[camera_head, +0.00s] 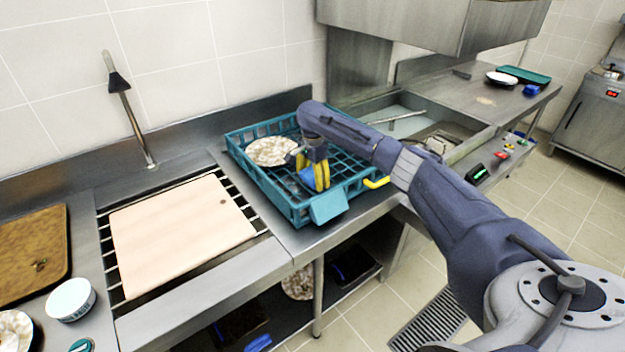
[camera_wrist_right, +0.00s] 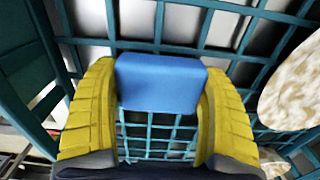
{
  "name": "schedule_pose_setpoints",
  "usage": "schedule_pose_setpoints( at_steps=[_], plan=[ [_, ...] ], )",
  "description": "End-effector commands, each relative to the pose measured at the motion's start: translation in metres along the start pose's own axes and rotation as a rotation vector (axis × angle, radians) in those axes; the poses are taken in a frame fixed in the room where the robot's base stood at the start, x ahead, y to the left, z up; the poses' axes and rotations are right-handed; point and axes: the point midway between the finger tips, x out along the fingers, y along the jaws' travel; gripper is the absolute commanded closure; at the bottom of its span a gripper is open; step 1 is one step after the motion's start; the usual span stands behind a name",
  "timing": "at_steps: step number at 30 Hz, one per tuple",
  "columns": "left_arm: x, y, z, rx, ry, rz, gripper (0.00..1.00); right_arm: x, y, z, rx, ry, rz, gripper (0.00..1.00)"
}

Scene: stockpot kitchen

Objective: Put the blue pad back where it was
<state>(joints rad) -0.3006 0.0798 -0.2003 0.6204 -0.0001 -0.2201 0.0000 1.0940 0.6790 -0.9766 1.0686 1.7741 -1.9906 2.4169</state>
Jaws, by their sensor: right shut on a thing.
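The blue pad (camera_wrist_right: 160,83) is a small rounded block between the yellow fingers of my right gripper (camera_wrist_right: 158,95) in the right wrist view. The fingers are shut on its two sides. In the head view my right gripper (camera_head: 320,176) reaches down inside the teal crate (camera_head: 262,187), near its front side, and a bit of the blue pad (camera_head: 308,177) shows beside the fingers. The crate's lattice (camera_wrist_right: 157,128) lies behind the pad; I cannot tell if the pad touches it. My left gripper is out of view.
A speckled plate (camera_head: 270,151) lies in the crate, left of my gripper. A pale cutting board (camera_head: 180,232) covers a rack to the left. A white bowl (camera_head: 71,299) and brown board (camera_head: 32,250) are further left. Another blue item (camera_head: 532,89) lies on the far counter.

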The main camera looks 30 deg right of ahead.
Motion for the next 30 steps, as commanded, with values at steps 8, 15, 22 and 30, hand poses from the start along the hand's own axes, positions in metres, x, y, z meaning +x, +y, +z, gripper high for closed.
schedule_pose_setpoints(
  at_steps=[8,15,22,30],
  plan=[
    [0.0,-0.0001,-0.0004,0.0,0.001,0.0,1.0,0.0064,0.0,-0.0001,-0.001,0.001,-0.001,0.54],
    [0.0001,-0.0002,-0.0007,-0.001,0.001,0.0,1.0,0.0095,0.0,0.0,0.0,0.0,-0.001,0.19],
    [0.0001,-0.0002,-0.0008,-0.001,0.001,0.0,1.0,0.0093,0.0,-0.0001,-0.001,0.001,0.0,0.0],
    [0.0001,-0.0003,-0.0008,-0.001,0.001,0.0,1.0,0.0048,-0.0001,-0.0004,-0.002,0.001,-0.001,0.0]
  ],
)
